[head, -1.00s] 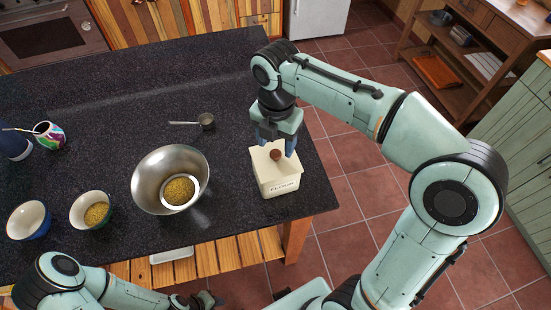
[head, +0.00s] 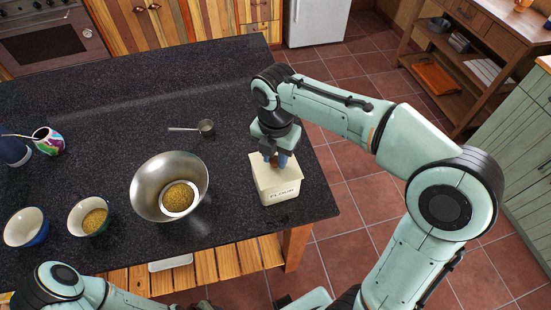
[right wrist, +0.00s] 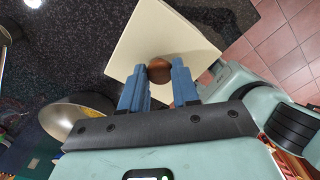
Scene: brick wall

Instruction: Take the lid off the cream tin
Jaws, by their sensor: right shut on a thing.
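The cream tin (head: 281,193), marked "FLOUR", stands upright near the right front corner of the dark counter. Its cream lid (head: 266,176) is on top, and it fills the middle of the right wrist view (right wrist: 135,55). The lid's round brown knob (right wrist: 159,71) sits between the blue fingers of my right gripper (right wrist: 159,75). In the head view my right gripper (head: 278,158) comes down over the tin and largely hides the knob. It is shut on the knob.
A steel bowl (head: 145,184) with a small bowl of yellow grains (head: 180,197) stands left of the tin. A measuring cup (head: 206,128) lies behind. Two small bowls (head: 26,225) (head: 78,218) and a colourful cup (head: 48,141) are farther left. The counter's back is clear.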

